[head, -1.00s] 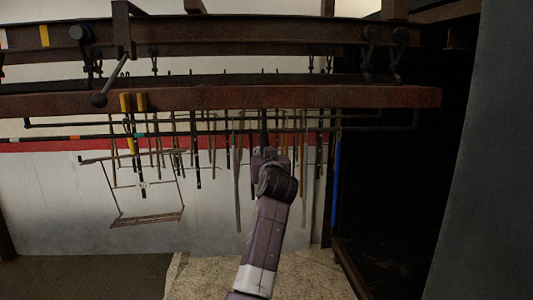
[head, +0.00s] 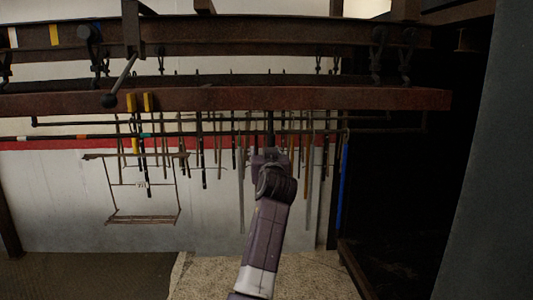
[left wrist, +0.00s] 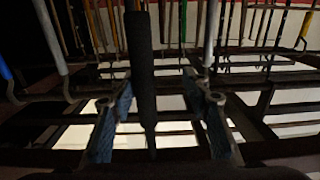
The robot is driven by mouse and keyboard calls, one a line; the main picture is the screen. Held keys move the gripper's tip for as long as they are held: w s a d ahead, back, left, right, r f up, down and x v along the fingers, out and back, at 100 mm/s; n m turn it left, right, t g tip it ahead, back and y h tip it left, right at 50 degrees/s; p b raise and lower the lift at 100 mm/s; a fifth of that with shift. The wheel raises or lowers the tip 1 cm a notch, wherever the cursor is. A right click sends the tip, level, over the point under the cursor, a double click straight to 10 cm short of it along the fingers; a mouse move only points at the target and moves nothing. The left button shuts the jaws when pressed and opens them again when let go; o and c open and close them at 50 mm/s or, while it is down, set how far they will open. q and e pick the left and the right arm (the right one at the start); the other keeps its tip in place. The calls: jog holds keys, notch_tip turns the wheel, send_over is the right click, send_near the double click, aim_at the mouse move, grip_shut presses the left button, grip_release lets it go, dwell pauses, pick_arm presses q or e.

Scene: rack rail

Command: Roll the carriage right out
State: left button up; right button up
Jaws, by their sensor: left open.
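The carriage seems to be the long rust-red beam (head: 220,98) under the dark overhead rail (head: 200,38), though I cannot tell its exact extent. Black hooks or roller hangers (head: 376,55) sit along the rail. My left gripper (head: 270,150) is below the beam, right of the picture's middle, among hanging rods. In the left wrist view its two blue-padded fingers (left wrist: 162,108) are apart, on either side of a dark upright rod (left wrist: 140,75). I cannot tell whether they touch it. The same rod seems to show above the gripper (head: 270,128). My right gripper is not in view.
A wire frame (head: 143,217) hangs at lower left. A dark panel (head: 495,180) bounds the right side.

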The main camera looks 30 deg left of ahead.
pick_arm(q)
jog(key=shift+w+d+f, duration=0.15)
jog(key=shift+d, duration=0.35)
jog(key=v, duration=0.9)
dwell(0.5)
